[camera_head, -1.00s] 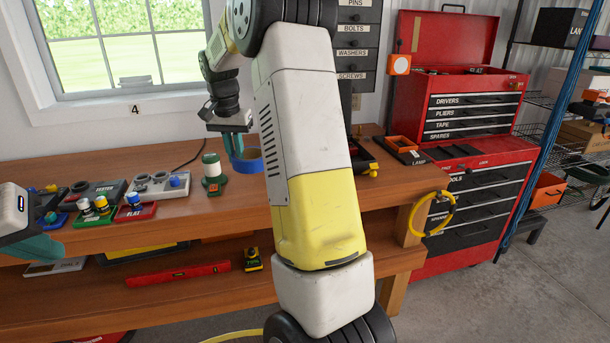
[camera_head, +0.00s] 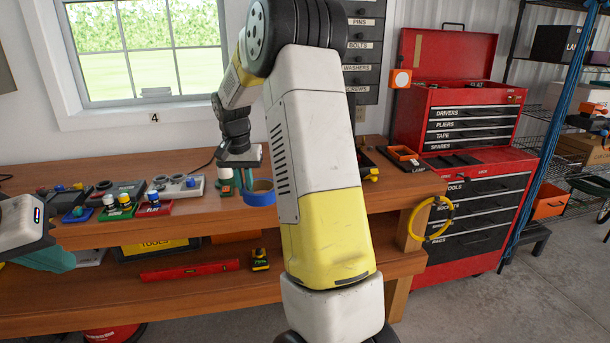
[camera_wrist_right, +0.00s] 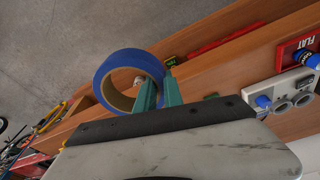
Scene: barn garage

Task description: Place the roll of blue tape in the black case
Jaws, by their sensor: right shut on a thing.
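The roll of blue tape (camera_head: 259,193) shows at the bench's front edge, left of my right forearm. My right gripper (camera_head: 243,178) is shut on its rim. In the right wrist view the blue ring (camera_wrist_right: 104,75) stands out from the teal fingers (camera_wrist_right: 158,92), with its brown core and open hole visible. My left gripper (camera_head: 45,257) is at the far left, in front of the bench; its jaw opening cannot be made out. A black container with yellow parts (camera_head: 369,166), perhaps the black case, is mostly hidden behind my right arm.
On the workbench (camera_head: 190,217), a green and white object (camera_head: 226,181) stands beside the tape. Several switch boxes, including a red one (camera_head: 154,207), lie to the left.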

